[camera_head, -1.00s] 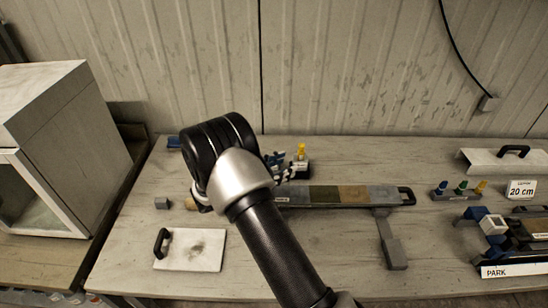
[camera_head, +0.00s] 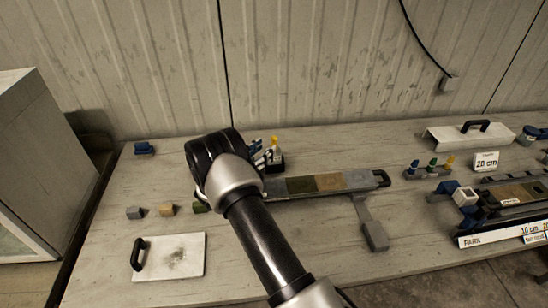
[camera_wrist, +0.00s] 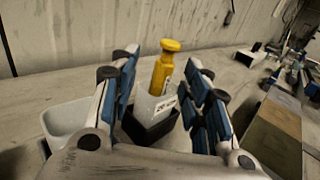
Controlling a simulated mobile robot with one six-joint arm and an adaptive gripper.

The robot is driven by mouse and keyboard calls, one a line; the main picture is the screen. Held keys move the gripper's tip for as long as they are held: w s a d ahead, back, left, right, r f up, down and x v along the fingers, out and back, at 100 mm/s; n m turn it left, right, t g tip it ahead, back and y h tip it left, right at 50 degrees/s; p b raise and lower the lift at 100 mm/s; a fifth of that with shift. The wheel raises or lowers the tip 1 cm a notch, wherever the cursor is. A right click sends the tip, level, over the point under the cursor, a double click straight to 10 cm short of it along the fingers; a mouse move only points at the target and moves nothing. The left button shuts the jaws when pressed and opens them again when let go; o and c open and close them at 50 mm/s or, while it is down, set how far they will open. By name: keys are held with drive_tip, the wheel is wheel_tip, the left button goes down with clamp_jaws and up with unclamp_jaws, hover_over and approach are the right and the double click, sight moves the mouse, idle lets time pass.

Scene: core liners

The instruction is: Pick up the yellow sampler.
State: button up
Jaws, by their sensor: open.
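The yellow sampler (camera_wrist: 163,70) stands upright in a black holder (camera_wrist: 150,125) with a white label in the wrist view. In the head view the sampler (camera_head: 275,143) shows as a small yellow top just past my gripper (camera_head: 263,156). My gripper (camera_wrist: 160,85) is open, its blue-padded fingers to the left and right of the sampler in the wrist picture. The sampler appears between them, and I see no finger touching it. My arm hides part of the table in the head view.
A long sample tray (camera_head: 332,183) lies right of my gripper. A small rack (camera_head: 428,171) with coloured-top pieces and a 20 cm card (camera_head: 486,161) stand farther right. A white plate with a black handle (camera_head: 180,257) lies front left. A white container (camera_wrist: 70,118) sits left of the holder.

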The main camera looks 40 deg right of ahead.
sight(274, 143)
drive_tip(key=x, duration=0.2)
drive_tip(key=b+x, duration=0.1)
drive_tip(key=x, duration=0.2)
drive_tip(key=shift+s+d+r, duration=0.1)
drive_tip(key=shift+s+d, duration=0.15)
drive_tip(key=shift+d, duration=0.1)
drive_tip(key=shift+a, duration=0.1)
clamp_jaws()
idle(0.3)
